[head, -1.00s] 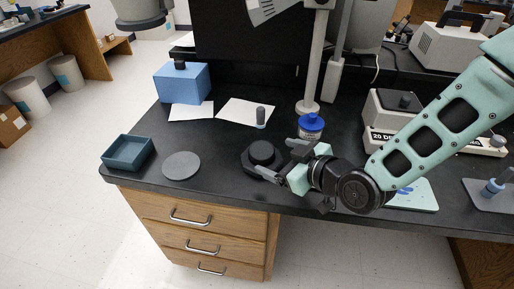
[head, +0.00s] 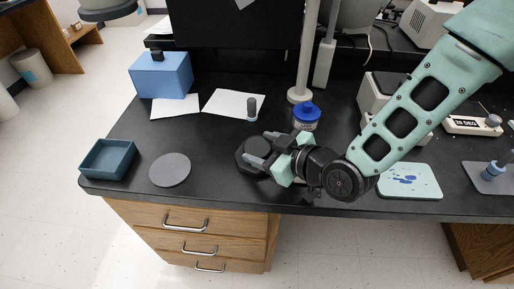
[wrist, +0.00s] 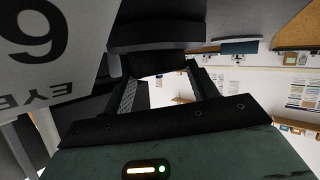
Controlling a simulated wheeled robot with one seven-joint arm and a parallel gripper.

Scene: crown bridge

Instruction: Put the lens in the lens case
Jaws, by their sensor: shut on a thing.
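The lens appears to be a black round piece (head: 247,150) on the black bench top. It sits on, or is part of, a wider dark base. My gripper (head: 262,149) reaches it from the right, with its two fingers shut on it. My fingers and wrist hide part of it. In the wrist view, a dark piece (wrist: 155,36) shows at the far end of my two fingers. The lens case appears to be the open dark teal box (head: 108,160) at the bench's left front edge, apart from my gripper. Its inside looks empty.
A flat grey disc (head: 170,170) lies between the box and the lens. A blue-capped jar (head: 306,117) stands just behind my gripper, and a small grey-topped peg (head: 252,109) behind the lens. White papers (head: 234,102) and a blue box (head: 161,75) lie further back.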

